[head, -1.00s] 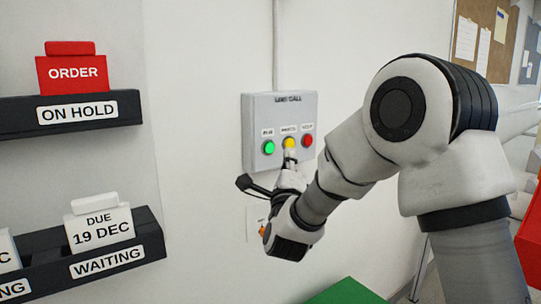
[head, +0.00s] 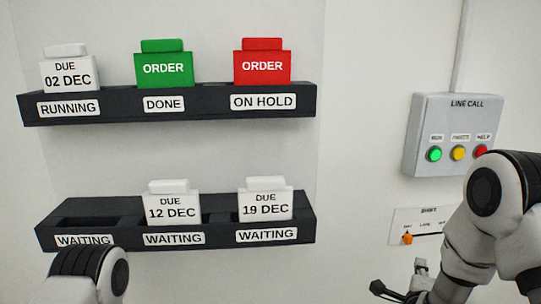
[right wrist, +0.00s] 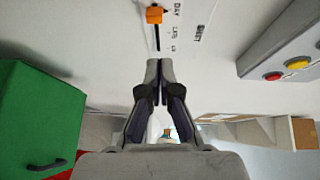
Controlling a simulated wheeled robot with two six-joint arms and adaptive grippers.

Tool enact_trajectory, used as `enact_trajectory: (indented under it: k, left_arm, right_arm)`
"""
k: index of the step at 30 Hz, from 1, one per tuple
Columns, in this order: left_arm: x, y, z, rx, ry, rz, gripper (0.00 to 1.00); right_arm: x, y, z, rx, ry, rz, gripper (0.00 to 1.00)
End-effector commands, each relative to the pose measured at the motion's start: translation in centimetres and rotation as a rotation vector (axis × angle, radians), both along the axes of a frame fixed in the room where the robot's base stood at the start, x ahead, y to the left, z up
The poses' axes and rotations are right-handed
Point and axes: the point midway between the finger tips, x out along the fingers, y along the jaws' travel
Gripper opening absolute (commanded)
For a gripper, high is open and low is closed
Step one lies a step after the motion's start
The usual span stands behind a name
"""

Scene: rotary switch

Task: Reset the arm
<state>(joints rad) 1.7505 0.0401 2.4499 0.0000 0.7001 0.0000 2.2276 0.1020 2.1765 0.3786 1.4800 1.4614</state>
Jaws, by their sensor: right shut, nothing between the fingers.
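My right gripper (head: 421,266) is low at the right in the head view, in front of the wall and below the shift panel (head: 418,226). In the right wrist view its fingers (right wrist: 159,66) are shut together with nothing between them, pointing toward the wall. It appears apart from the line call box (head: 456,108) and its green button (head: 434,154), yellow button (head: 458,153) and red button (head: 481,151). The orange switch knob (head: 407,239) sits under the left label of the shift panel; it also shows in the right wrist view (right wrist: 154,15). My left gripper is out of view.
An upper rack (head: 215,104) holds a white, a green and a red card. A lower rack (head: 105,241) holds two white cards; its left slot is empty. A green box (right wrist: 35,115) is at the left in the right wrist view.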

Motion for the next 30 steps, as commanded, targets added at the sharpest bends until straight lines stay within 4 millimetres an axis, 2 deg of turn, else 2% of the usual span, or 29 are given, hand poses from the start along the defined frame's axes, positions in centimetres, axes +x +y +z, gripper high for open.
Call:
enact_trajectory:
  k: [1,3,5,6,8,9,11,12,15,18,30]
  left_arm:
    - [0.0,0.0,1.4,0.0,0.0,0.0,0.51]
    - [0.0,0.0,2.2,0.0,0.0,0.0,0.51]
    - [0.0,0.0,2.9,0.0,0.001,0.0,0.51]
    - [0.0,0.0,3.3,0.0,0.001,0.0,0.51]
    - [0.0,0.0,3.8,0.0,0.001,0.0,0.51]
    - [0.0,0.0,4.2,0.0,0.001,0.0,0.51]
    - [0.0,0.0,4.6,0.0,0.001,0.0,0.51]
    - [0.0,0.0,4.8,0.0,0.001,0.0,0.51]
    - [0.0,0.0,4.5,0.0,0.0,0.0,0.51]
    - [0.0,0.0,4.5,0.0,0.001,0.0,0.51]
    - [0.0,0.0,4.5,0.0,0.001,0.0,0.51]
  right_arm:
    - [-1.6,0.8,-3.7,-0.023,0.141,0.035,0.0]
    - [-4.6,2.1,-9.3,-0.072,0.349,0.104,0.0]
    - [-7.8,3.3,-13.7,-0.125,0.534,0.181,0.0]
    - [-10.2,4.1,-16.3,-0.164,0.657,0.241,0.0]
    - [-14.4,5.3,-19.8,-0.226,0.843,0.35,0.0]
    - [-17.4,6.1,-21.8,-0.271,0.967,0.439,0.0]
    - [-22.2,7.4,-24.2,-0.346,1.147,0.601,0.0]
    - [-25.5,8.2,-25.3,-0.405,1.26,0.732,0.0]
    - [-31.9,10.1,-26.3,-0.596,1.449,1.138,0.0]
    - [-34.7,10.9,-26.3,-0.746,1.494,1.422,0.0]
    - [-34.9,10.9,-26.3,-0.769,1.494,1.456,0.0]
